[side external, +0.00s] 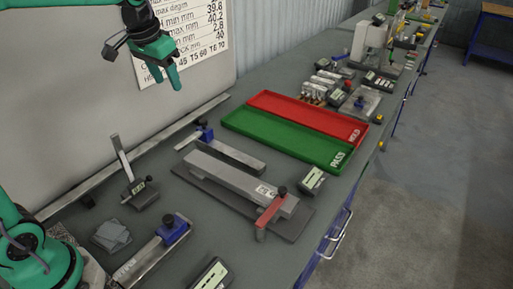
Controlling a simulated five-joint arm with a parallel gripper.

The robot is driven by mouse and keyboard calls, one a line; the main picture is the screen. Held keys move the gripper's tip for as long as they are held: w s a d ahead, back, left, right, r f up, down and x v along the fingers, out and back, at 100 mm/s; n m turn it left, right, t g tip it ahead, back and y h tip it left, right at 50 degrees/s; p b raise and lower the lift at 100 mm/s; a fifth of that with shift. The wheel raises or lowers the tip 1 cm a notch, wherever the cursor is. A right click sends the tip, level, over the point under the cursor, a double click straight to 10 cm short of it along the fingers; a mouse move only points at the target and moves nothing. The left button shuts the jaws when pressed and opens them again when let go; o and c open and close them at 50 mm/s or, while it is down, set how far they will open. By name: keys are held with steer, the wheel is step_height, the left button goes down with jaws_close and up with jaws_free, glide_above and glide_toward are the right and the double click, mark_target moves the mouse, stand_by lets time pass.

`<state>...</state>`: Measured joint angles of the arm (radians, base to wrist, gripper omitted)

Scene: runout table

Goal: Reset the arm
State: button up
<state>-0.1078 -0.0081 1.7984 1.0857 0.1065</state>
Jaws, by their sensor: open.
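My gripper (166,77) is at the upper left, raised in front of the pale back panel. Its two green fingers point down and stand apart, with nothing visible between them. It is well above the bench and touches nothing that I can see. A dark part sticks out to the left of its wrist. My green base and lower arm show at the lower left edge; the middle of my arm is out of the picture.
A grey bench (269,80) carries a green tray (282,137) and a red tray (308,115), both empty. A long steel fixture (238,181) lies nearer, with a dial gauge stand (139,190) left of it. A blue-headed tool (172,229) and grey plates (111,235) lie near my base.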

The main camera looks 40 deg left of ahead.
steer(key=s+d+f+t, duration=0.1)
steer(key=s+d+f, duration=0.1)
steer(key=s, duration=0.7)
steer(key=s+d+f+t, duration=0.1)
steer(key=s+d+f, duration=0.1)
steer(key=s, duration=0.8)
steer(key=shift+d+t, duration=0.25)
steer(key=shift+t, duration=0.05)
steer(key=shift+c, duration=0.3)
